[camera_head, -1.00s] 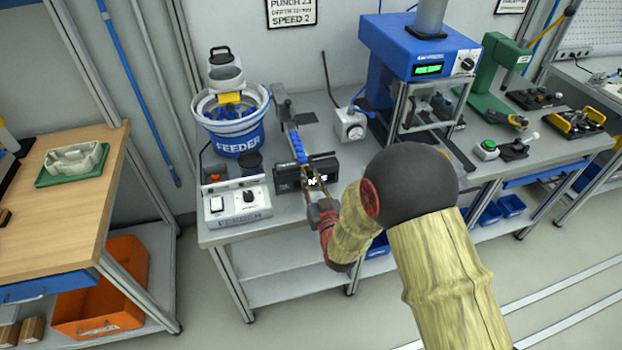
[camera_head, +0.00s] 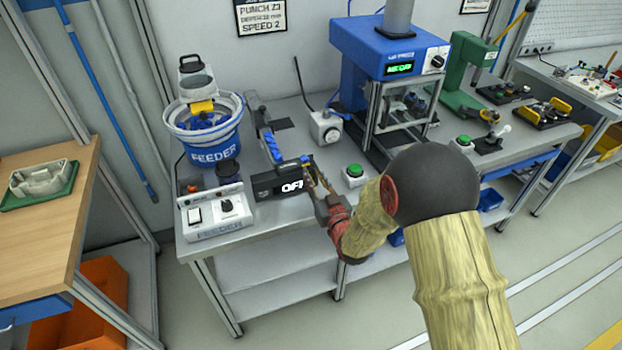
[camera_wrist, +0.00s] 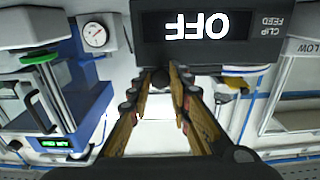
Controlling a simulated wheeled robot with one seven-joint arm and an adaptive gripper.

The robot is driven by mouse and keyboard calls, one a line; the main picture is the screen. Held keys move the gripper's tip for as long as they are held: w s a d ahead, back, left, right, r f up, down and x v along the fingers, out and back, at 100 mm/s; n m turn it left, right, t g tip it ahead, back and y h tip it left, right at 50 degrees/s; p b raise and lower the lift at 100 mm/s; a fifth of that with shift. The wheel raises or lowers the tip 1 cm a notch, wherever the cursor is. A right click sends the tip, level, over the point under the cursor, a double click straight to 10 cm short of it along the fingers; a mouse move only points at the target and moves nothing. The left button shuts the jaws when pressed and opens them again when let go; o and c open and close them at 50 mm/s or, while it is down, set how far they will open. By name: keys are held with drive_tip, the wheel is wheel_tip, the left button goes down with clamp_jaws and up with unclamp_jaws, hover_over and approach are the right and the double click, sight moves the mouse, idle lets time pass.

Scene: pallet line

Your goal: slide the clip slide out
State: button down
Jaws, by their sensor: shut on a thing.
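The dark clip feed box (camera_head: 266,188) stands on the bench with its display reading OFF. It also shows upside down, with its CLIP FEED label, at the top of the wrist view (camera_wrist: 252,47). My gripper (camera_head: 313,178) is at the box's right end. In the wrist view my gripper (camera_wrist: 160,78) is shut on a small dark knob of the clip slide (camera_wrist: 160,83), between the fingertips. The rest of the slide is hidden.
A blue feeder bowl (camera_head: 212,150) and a white control box (camera_head: 215,212) stand left of the clip feed. A green button (camera_head: 354,171), a dial box (camera_head: 325,127) and a blue press (camera_head: 387,48) stand to the right. The bench's front edge lies beneath my arm.

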drive_tip(key=c, duration=1.6)
unclamp_jaws()
drive_tip(key=shift+w+d, duration=0.1)
drive_tip(key=shift+d, duration=0.1)
drive_tip(key=shift+c, duration=0.2)
drive_tip(key=v, duration=1.2)
